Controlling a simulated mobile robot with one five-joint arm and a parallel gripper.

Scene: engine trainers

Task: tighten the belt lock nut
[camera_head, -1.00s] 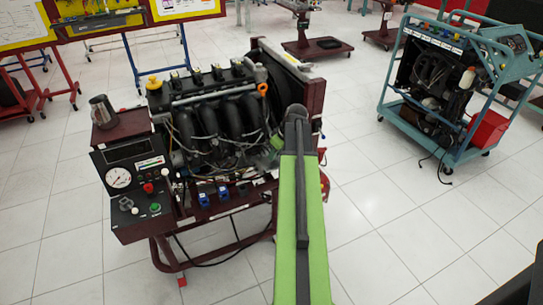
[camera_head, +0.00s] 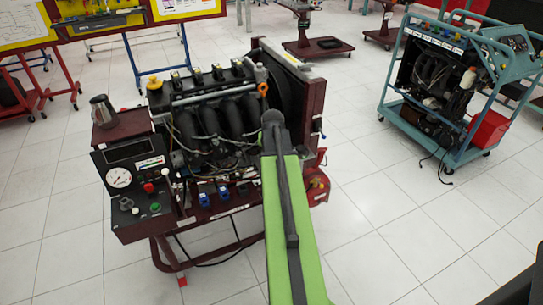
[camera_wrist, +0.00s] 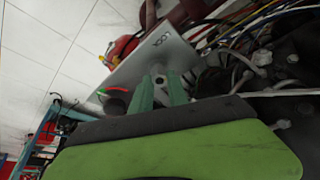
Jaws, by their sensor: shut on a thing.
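The engine trainer (camera_head: 215,115) stands ahead of me, with its belt side toward my arm. In the head view my arm covers my gripper and the belt lock nut. In the wrist view the two green fingers of my gripper (camera_wrist: 161,91) reach in beside a light grey metal plate (camera_wrist: 150,62). They are shut on a small part between them, which looks like the belt lock nut. The nut is mostly hidden by the fingers, so its shape and seating cannot be told.
Cables and hoses (camera_wrist: 262,60) crowd the right of the wrist view. A control panel (camera_head: 135,180) is on the trainer's left. A teal cart (camera_head: 455,85) stands at the right. The tiled floor (camera_head: 390,190) between is clear.

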